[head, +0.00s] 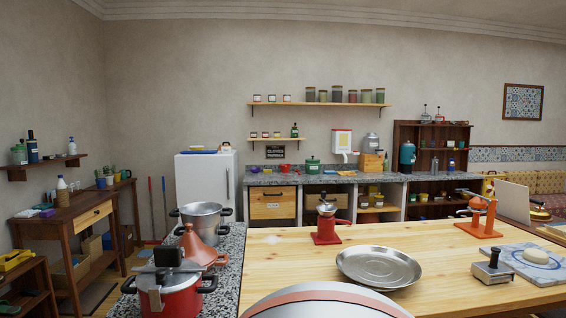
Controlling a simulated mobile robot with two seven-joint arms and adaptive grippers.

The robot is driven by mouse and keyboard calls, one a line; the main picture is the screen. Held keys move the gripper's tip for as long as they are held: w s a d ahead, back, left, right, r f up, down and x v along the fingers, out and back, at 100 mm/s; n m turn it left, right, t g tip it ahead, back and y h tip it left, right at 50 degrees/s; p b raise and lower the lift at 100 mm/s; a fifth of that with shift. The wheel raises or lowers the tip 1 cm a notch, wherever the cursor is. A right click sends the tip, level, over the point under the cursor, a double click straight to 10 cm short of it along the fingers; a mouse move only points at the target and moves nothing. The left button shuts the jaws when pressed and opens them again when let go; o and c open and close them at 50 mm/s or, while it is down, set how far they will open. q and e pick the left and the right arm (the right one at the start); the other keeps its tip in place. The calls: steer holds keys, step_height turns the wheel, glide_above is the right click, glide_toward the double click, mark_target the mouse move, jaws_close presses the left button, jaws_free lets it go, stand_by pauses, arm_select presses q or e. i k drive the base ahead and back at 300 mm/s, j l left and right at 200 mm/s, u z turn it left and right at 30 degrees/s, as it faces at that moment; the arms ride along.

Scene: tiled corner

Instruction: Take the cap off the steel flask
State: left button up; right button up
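I cannot pick out the steel flask for sure. A slim grey bottle (434,166) stands in the dark wooden shelf unit at the back right, and it is too small to tell whether it is the flask or has a cap. A grey metal canister (371,142) stands above a wooden box on the back counter, also too small to make out. Neither of my grippers is in view.
A wooden table (300,265) fills the front, bearing a steel dish (378,267), a red grinder (326,222) and an orange press (480,216). A red pot (172,297) and a steel pot (201,219) stand on the speckled counter at left. The table's left part is clear.

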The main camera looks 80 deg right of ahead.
mark_target(451, 165)
steer(key=z, duration=3.75)
steer(key=i+l+z, duration=0.6)
steer(key=z, duration=0.15)
steer(key=i+l+z, duration=0.25)
steer(key=i+z, duration=0.15)
steer(key=i+l+z, duration=0.15)
steer(key=i+z, duration=0.15)
steer(key=i, duration=0.35)
steer(key=i+z, duration=0.3)
steer(key=i, duration=1.85)
steer(key=i+u, duration=0.1)
steer(key=i, duration=0.65)
steer(key=i+l+u, duration=0.15)
steer(key=i, duration=0.6)
